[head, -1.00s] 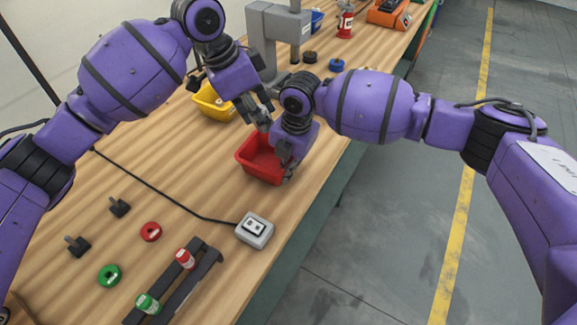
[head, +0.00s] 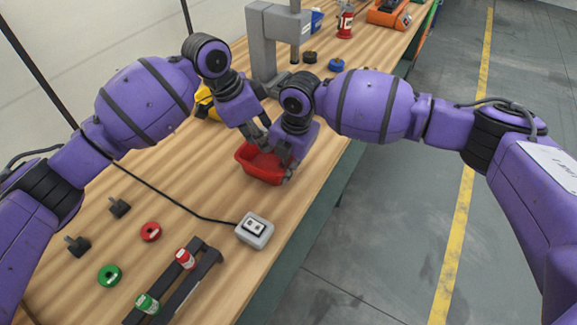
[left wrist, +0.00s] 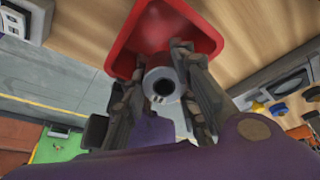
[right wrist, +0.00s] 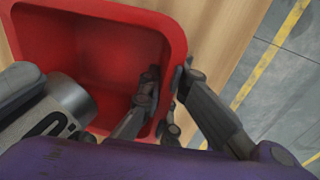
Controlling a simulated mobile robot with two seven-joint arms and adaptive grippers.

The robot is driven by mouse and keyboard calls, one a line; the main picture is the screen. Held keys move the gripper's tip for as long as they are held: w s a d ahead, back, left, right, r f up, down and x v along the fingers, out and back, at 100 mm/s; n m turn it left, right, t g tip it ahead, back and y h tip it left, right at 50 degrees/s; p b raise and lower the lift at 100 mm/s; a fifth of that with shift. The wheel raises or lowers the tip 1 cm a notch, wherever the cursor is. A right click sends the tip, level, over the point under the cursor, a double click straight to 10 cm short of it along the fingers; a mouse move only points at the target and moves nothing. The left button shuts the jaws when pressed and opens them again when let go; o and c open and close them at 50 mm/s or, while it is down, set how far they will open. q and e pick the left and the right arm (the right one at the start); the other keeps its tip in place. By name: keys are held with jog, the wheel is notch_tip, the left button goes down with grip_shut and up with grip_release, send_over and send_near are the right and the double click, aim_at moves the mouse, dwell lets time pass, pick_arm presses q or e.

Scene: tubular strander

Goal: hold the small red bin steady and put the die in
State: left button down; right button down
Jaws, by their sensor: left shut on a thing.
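The small red bin (head: 260,174) stands on the wooden bench near its right edge. It also shows in the left wrist view (left wrist: 205,32) and right wrist view (right wrist: 90,45). My left gripper (left wrist: 162,72) is shut on the die, a grey metal cylinder (left wrist: 162,84) with a round hole. It holds the die over the bin's opening; the right wrist view shows the die's side (right wrist: 72,97) with dark marking. My right gripper (right wrist: 170,78) is shut on the bin's wall, one finger inside and one outside. The head view mostly hides the die behind my grippers.
A grey switch box (head: 255,230) with a cable lies in front of the bin. A yellow bin (head: 207,104) and a grey press-like stand (head: 270,45) are behind it. Spools and a dark rack (head: 185,280) lie at front left. The bench edge is close on the right.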

pick_arm(q)
jog(key=shift+f, duration=2.1)
jog(key=c, duration=1.3)
grip_release()
jog(key=shift+f, duration=0.15)
jog(key=v, duration=1.2)
pick_arm(e)
jog(key=c, duration=1.9)
grip_release()
jog(key=shift+o, duration=0.2)
